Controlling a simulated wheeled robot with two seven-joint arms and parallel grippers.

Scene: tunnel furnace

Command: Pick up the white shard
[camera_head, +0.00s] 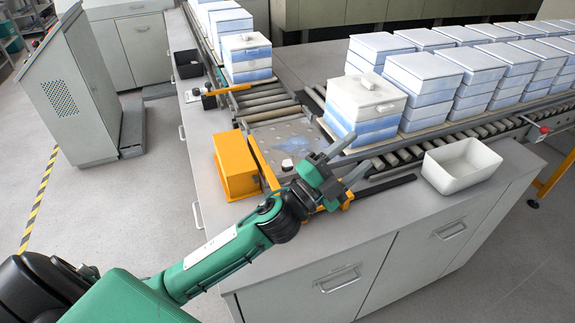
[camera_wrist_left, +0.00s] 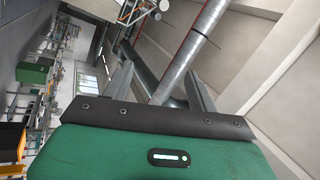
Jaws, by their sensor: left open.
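Small white pieces (camera_head: 369,83) lie on the white top of the nearest box stack (camera_head: 360,104); they look like shards, but I cannot tell which is the white shard. My left gripper (camera_head: 354,157) is open and empty in the head view, in front of that stack and below its top, apart from the pieces. In the left wrist view its two fingers (camera_wrist_left: 160,82) are spread with nothing between them, and no shard shows there. My right gripper is not in view.
An empty white bin (camera_head: 462,166) stands on the counter at right. An orange block (camera_head: 236,165) and orange bars flank the metal transfer plate (camera_head: 289,141). More box stacks (camera_head: 445,72) line the roller conveyor behind. The counter's front strip is mostly clear.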

